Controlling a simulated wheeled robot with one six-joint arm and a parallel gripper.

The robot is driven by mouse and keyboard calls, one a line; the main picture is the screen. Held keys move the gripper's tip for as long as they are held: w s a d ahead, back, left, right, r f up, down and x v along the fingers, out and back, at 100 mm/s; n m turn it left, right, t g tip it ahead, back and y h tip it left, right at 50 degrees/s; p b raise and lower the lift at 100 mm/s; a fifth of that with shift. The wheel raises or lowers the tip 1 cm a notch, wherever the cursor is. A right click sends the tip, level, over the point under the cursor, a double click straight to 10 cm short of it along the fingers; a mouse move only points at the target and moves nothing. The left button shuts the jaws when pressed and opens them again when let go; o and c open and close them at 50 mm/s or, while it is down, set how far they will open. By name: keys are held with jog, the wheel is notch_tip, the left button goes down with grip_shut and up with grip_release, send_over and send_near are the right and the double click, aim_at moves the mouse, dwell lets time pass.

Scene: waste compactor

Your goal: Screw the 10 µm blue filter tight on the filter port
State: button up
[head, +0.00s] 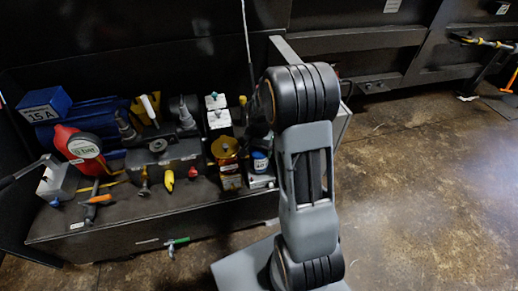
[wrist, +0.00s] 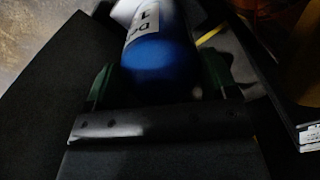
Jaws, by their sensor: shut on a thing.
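My gripper (wrist: 160,88) is shut on the blue filter (wrist: 158,62), with a dark green finger on each side of it. The filter is a blue cylinder with a white label, only partly readable. In the head view a blue cylinder with a white label (head: 260,161) stands at a pale block (head: 262,181) on the right end of the bench; it looks like the same filter. There my gripper is hidden behind my arm. A pale surface lies beyond the filter in the wrist view. I cannot make out the filter port or any thread contact.
Open concrete floor (head: 430,190) lies to the right.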

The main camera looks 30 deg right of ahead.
jog(key=m, duration=0.5)
jog(key=shift+p, duration=0.35)
jog(key=m, duration=0.5)
jog(key=shift+w+p, duration=0.1)
jog(key=shift+p, duration=0.25)
jog(key=o, duration=0.9)
jog(key=shift+o, duration=0.2)
